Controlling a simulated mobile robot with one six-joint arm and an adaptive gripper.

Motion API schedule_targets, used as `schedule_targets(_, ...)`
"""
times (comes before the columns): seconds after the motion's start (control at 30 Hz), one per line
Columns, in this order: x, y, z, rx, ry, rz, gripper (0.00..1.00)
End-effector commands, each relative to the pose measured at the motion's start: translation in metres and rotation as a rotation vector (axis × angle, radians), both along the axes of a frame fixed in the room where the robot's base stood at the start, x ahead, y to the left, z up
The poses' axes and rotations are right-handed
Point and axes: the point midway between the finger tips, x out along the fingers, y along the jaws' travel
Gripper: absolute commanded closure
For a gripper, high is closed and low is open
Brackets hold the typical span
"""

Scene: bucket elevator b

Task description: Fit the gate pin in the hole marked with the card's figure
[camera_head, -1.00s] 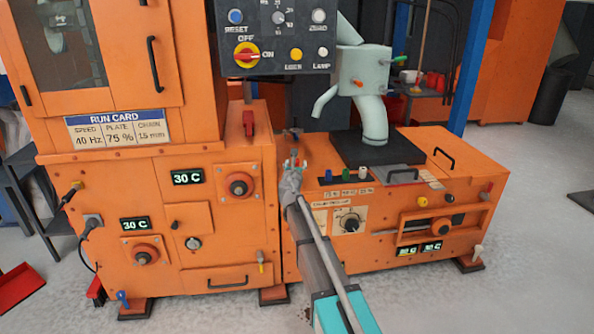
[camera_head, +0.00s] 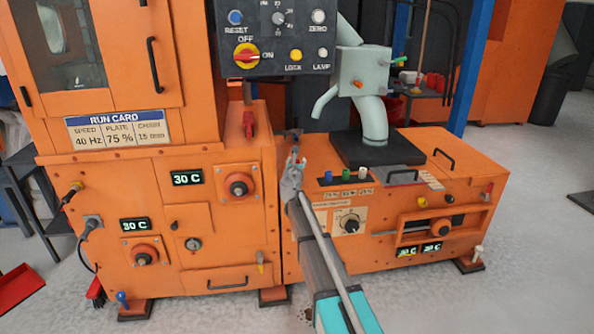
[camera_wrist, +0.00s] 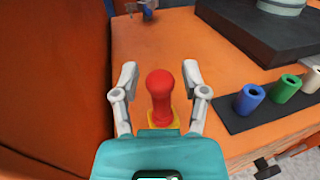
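A red, round-topped pin (camera_wrist: 160,95) with a yellow foot stands upright at the orange top in the wrist view, between my fingers. I cannot tell for certain that it is the gate pin. My gripper (camera_wrist: 160,80) is open, with gaps on both sides of the red pin; in the head view my gripper (camera_head: 293,164) is small, beside the low orange bench. Small percent labels (camera_head: 348,192) sit on the bench front, too small to read surely.
Blue (camera_wrist: 249,98), green (camera_wrist: 286,87) and white (camera_wrist: 312,79) hollow-topped cylinders stand on a dark strip to the right. A black plate (camera_head: 377,152) carries the pale chute (camera_head: 373,115). The orange cabinet wall (camera_wrist: 50,80) is close on the left.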

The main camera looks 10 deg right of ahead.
Motion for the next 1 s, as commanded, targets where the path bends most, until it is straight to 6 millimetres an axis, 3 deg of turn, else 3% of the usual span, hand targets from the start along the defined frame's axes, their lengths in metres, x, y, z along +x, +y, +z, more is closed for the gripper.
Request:
schedule_targets(0.03, 0.000, 0.000, 0.000, 0.000, 0.000, 0.000, 0.62)
schedule_targets(0.23, 0.000, 0.000, 0.000, 0.000, 0.000, 0.000, 0.99)
schedule_targets(0.73, 0.000, 0.001, 0.002, 0.000, 0.000, 0.001, 1.00)
schedule_targets(1.0, 0.000, 0.001, 0.015, 0.000, 0.000, 0.001, 1.00)
